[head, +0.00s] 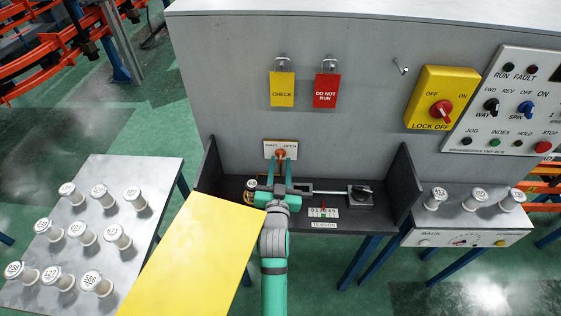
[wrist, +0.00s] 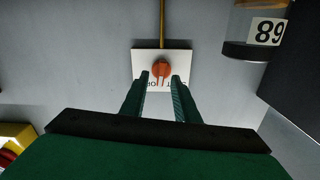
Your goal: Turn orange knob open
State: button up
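The orange knob (head: 280,154) is on a white label plate (head: 269,147) on the grey wall, with "OPEN" printed at the plate's right. It also shows in the wrist view (wrist: 161,69), just beyond the fingertips. My gripper (head: 280,172) is in front of the plate and covers part of the knob in the head view. In the wrist view my gripper (wrist: 160,78) is open, with one fingertip to each side of the knob's lower part. I cannot tell whether the fingers touch the knob. The knob's pointing direction is unclear.
A dark tray with side walls (head: 405,180) surrounds my gripper. A yellow panel (head: 195,250) lies at front left. A rod leads to a dark clamp block (head: 360,196) on the right. White spools stand on the left table (head: 150,172) and right shelf (head: 455,217).

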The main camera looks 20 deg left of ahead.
jog(key=shift+x, duration=1.05)
jog(key=shift+d, duration=0.1)
jog(key=shift+s+a, duration=0.25)
grip_shut()
